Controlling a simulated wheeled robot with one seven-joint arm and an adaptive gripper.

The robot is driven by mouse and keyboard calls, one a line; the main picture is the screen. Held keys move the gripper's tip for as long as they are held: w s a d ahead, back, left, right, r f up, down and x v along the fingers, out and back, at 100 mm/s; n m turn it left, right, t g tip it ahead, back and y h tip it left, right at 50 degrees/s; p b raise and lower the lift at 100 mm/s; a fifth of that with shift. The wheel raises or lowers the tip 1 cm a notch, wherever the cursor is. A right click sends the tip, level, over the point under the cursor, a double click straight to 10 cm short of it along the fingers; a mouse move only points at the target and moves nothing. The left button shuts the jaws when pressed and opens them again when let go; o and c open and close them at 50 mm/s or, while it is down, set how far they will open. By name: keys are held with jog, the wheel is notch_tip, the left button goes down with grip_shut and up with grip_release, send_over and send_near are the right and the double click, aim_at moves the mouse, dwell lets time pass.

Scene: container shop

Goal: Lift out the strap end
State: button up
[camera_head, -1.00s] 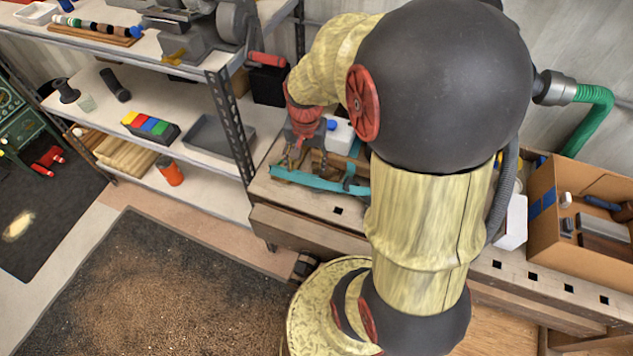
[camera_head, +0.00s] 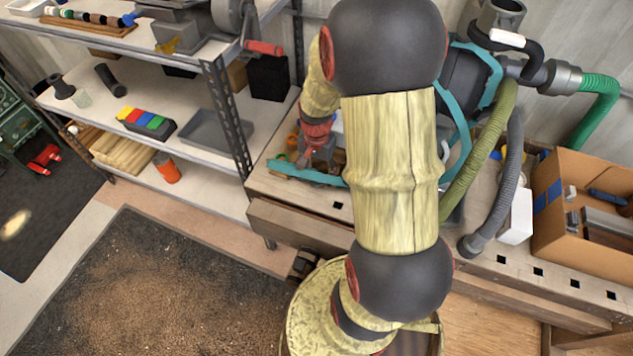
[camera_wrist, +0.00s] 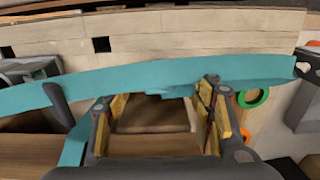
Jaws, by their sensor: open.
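A teal band (camera_wrist: 170,76) runs across the wrist view, with a dark piece near its right end; it also shows in the head view (camera_head: 300,173) at the bench's left end. I take it as the strap, but cannot tell which part is its end. My gripper (camera_wrist: 155,103) is open, with yellow-padded fingers on either side of a brown wooden piece (camera_wrist: 152,117) just behind the band. Nothing is clearly held. In the head view my gripper (camera_head: 318,163) is low over the bench behind the band, and its fingertips are mostly hidden.
The pale workbench (camera_head: 292,190) has square holes. Green (camera_wrist: 252,97) and orange rings lie right of my gripper. A grey object (camera_wrist: 28,70) is at left. Shelving (camera_head: 228,115) stands left of the bench. A cardboard box (camera_head: 577,240) and hoses are at right.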

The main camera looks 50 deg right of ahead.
jog(key=c, duration=0.3)
jog(key=c, duration=1)
